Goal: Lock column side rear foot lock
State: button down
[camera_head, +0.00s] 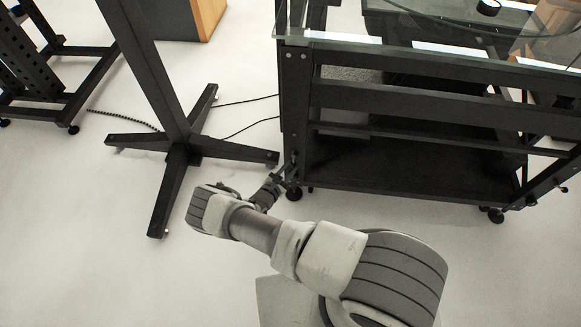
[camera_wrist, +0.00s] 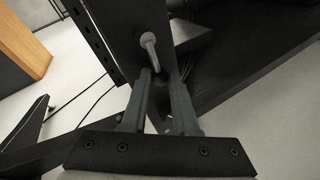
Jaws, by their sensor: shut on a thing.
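The foot lock lever (camera_wrist: 149,45) is a small grey bent handle on the dark post of the cart, in the upper middle of the wrist view. My gripper (camera_wrist: 164,76) reaches up to it from below, with its two fingers a little apart and shut on the lever's lower part. The part of the lever between the fingers is hard to see. In the head view my gripper (camera_head: 285,172) is at the lower left corner of the black cart (camera_head: 400,185), just above a caster (camera_head: 293,194). The lever is too small and dark to make out there.
A black column stand (camera_head: 178,150) with a cross-shaped foot is just left of my gripper. Thin cables (camera_head: 245,125) lie on the floor behind it. A glass top (camera_head: 430,52) covers the cart. The pale floor at the lower left is clear.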

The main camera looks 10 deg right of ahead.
jog(key=c, duration=0.9)
grip_release()
jog(key=shift+c, duration=0.2)
jog(key=shift+a, duration=0.15)
jog(key=p+v, duration=0.4)
jog(key=v, duration=1.3)
jog(key=shift+s, duration=0.2)
